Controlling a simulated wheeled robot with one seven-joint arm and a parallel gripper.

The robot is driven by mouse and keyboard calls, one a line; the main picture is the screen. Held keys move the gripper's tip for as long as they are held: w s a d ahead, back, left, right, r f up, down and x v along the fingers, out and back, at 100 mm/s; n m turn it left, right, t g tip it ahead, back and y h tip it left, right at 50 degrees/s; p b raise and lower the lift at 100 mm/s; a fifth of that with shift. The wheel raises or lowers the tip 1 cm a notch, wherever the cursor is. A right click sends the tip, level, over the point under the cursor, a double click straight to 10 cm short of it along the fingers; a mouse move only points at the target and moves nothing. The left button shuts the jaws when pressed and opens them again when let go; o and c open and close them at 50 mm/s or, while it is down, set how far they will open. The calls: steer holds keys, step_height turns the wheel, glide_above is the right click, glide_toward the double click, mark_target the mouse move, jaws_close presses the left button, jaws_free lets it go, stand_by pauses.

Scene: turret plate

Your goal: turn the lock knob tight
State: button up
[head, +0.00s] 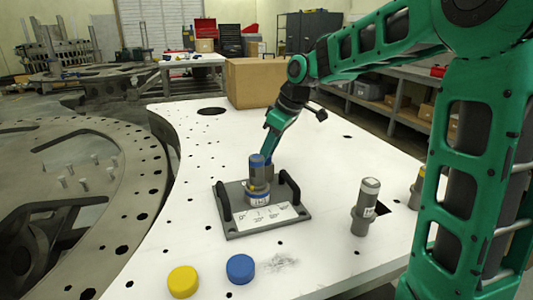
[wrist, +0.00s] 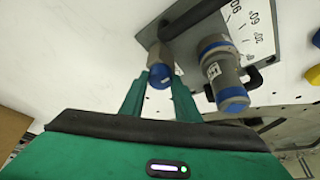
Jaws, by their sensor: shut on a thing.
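The lock knob (wrist: 160,74), a small blue-capped piece on a brownish block, sits at the edge of the turret plate (wrist: 262,22). In the wrist view my gripper (wrist: 160,82) is shut on it, one green finger on each side. A larger grey cylinder with a blue end (wrist: 222,72) stands beside the knob, apart from the fingers. In the head view the grey base plate (head: 240,228) lies on the white table, and the cylinder (head: 258,178) stands upright on it. My gripper (head: 267,152) reaches down behind the cylinder, which mostly hides the knob and fingertips.
Black handles (head: 223,200) (head: 290,186) rise at both sides of the plate. A yellow cap (head: 183,281) and a blue cap (head: 240,268) lie in front. A grey cylinder (head: 364,207) stands to the right. A cardboard box (head: 252,84) is behind. The white table (head: 190,225) is otherwise mostly clear.

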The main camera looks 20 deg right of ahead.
steer(key=m+t+h, duration=0.1)
steer(key=m, duration=0.3)
steer(key=shift+a+m, duration=0.1)
steer(key=shift+m, duration=0.3)
steer(key=m+h, duration=0.1)
steer(key=m, duration=0.1)
steer(key=m+h, duration=0.1)
steer(key=m, duration=0.1)
steer(key=shift+a+m, duration=0.2)
steer(key=shift+m, duration=0.1)
steer(key=m+h, duration=0.1)
steer(key=m, duration=0.3)
steer(key=shift+a+h, duration=0.2)
steer(key=shift+h, duration=0.2)
steer(key=shift+m+g+h, duration=0.5)
steer(key=shift+m+h, duration=0.1)
steer(key=shift+m, duration=1.5)
steer(key=o, duration=1)
steer(key=shift+o, duration=0.2)
